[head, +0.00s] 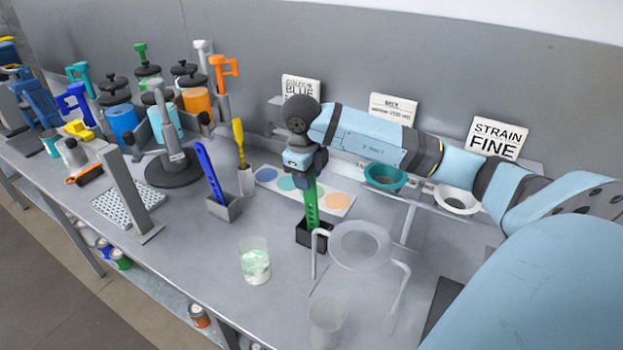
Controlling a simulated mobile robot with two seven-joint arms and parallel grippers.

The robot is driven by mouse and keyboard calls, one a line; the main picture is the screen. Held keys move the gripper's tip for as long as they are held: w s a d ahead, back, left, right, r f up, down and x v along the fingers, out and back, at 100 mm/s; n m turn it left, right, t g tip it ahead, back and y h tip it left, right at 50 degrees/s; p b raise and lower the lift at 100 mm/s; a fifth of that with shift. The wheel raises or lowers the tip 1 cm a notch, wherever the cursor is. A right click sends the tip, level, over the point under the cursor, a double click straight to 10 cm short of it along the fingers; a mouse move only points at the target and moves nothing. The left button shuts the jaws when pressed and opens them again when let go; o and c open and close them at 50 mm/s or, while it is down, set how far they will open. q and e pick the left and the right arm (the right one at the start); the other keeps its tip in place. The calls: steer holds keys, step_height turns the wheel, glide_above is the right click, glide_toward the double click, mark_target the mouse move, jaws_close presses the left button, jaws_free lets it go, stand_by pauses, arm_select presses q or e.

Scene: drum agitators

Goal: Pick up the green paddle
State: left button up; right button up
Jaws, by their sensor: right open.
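The green paddle (311,208) stands upright with its lower end in a small black holder (303,236) near the middle of the bench. My right gripper (311,178) points down at the paddle's top end, reaching in from the right. It is open, and its wrist and body hide the very top of the paddle. I cannot tell whether the fingers touch it. My left gripper is not in view.
A grey ring stand (361,241) is just right of the paddle. A glass with green-white content (254,262) and an empty clear cup (327,322) are in front. A blue paddle (211,172) in a grey holder stands left. Behind lies a colour-dot card (266,174).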

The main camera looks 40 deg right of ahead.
steer(key=shift+d+f, duration=0.2)
steer(key=shift+f, duration=0.8)
jaws_close()
steer(key=shift+r, duration=0.15)
